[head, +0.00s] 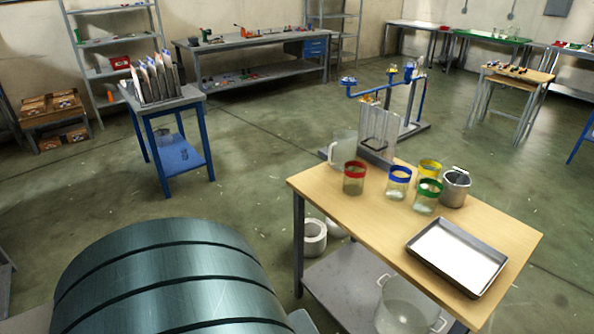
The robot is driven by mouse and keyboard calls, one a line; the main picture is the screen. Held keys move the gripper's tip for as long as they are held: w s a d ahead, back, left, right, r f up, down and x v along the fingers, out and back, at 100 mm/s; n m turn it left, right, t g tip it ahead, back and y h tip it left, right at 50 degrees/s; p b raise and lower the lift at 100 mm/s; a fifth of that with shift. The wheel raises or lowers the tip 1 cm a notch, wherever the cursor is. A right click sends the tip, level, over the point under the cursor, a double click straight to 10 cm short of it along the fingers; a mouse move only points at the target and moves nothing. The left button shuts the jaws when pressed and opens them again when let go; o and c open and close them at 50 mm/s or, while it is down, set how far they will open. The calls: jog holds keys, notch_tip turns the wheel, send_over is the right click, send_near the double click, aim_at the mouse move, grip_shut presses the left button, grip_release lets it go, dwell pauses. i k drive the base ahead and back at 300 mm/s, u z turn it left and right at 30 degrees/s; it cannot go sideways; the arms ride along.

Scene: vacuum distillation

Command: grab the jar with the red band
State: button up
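The jar with the red band (353,179) stands upright on the wooden tabletop (330,204), near its left end. It is clear glass with a red ring around the top. A blue-banded jar (398,183) stands to its right. A green-banded jar (427,197) and a yellow-banded jar (429,172) stand further right. My gripper is not in view.
A clear pitcher (342,150) stands just behind the red-banded jar. A metal pot (455,187) and a metal tray (457,254) are on the same table. A glass pot (403,306) sits on the lower shelf. Open floor lies left of the table.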

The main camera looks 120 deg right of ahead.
aim_at(354, 178)
jog(key=z, duration=4.85)
